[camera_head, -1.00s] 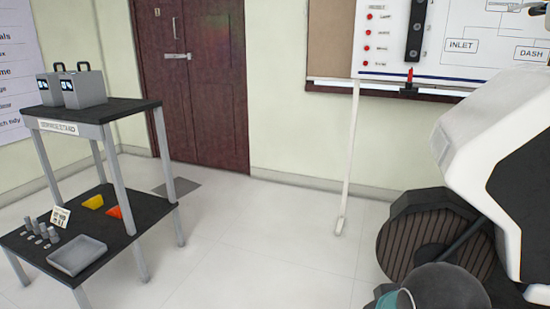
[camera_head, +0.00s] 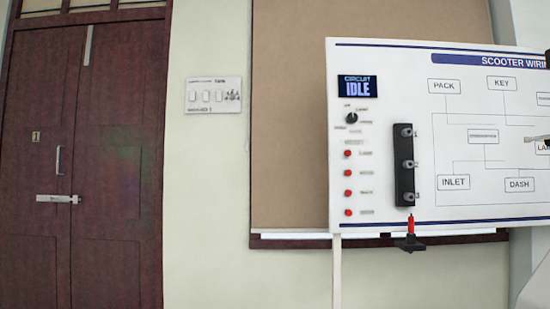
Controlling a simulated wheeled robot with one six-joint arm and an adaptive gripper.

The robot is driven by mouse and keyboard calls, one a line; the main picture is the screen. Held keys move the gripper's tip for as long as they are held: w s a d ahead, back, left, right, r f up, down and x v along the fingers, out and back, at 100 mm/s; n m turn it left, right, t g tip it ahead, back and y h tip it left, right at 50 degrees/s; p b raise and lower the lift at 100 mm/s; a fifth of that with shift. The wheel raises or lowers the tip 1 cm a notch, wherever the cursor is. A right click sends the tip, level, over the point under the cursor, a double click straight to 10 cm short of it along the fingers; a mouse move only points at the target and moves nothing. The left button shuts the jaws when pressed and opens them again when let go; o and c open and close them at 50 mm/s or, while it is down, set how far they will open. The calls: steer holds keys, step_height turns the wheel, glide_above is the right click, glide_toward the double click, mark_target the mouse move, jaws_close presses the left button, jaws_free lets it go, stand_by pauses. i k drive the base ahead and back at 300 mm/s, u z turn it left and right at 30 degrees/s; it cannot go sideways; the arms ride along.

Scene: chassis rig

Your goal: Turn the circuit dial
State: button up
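The circuit dial (camera_head: 352,118) is a small black knob on the white wiring board (camera_head: 400,300), just below a dark screen (camera_head: 359,87) that reads "CIRCUIT IDLE". Tiny labels surround the dial; they are too small to read surely, and its exact pointer direction is unclear. Nothing touches the dial. Small grey and black parts at the right picture edge look like the tip of my gripper (camera_head: 540,141), well to the right of the dial. Most of it is cut off, so its opening does not show.
Below the dial are several red buttons (camera_head: 348,173), a black socket strip (camera_head: 405,165) and a red-handled item (camera_head: 410,236). A brown pinboard (camera_head: 290,120) hangs behind. A switch panel (camera_head: 213,96) and a dark red door (camera_head: 85,160) are to the left.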

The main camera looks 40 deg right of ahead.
mark_target(352, 118)
steer(key=z, duration=0.4)
steer(key=i, duration=1.7)
steer(key=z, duration=1)
